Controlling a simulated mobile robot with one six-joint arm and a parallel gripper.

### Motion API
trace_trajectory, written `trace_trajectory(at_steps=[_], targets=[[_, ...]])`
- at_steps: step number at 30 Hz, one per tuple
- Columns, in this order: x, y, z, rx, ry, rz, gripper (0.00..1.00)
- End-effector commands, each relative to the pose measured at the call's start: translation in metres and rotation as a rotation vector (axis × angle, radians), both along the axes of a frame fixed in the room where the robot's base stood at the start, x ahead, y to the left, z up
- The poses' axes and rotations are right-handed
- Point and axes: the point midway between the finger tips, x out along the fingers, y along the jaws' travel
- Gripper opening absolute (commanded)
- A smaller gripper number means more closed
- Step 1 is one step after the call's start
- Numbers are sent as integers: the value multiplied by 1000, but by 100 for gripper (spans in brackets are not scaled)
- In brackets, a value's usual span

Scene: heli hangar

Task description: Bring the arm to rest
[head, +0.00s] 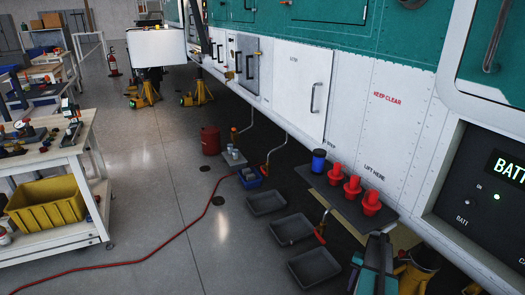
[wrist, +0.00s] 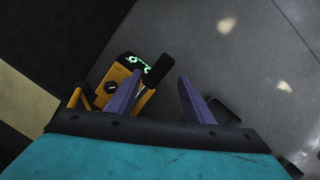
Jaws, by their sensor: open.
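My gripper (wrist: 160,90) shows in the wrist view with its two purple fingers spread apart. Nothing is clearly held between them. A yellow device with a lit green display (wrist: 131,68) and a black knob lies beyond and partly behind the left finger; I cannot tell how far away it is. In the head view a teal part of my arm shows at the bottom, right of centre, beside the aircraft's side. My fingertips cannot be made out there.
Dark trays (head: 267,203) lie on the floor below the aircraft. Red plugs (head: 352,188) and a blue can (head: 319,161) stand on a dark shelf. A red hose (head: 157,250) crosses the floor. A workbench (head: 88,150) with a yellow bin (head: 45,205) stands at left. Open floor lies between.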

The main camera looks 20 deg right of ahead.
Motion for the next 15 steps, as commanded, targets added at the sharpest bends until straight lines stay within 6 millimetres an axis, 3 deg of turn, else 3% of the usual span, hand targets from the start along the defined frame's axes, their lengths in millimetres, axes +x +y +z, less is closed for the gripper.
trace_trajectory(at_steps=[1,15], targets=[[9,17,4,-6,-5,34,47],[78,139,25,-60,-56,313,47]])
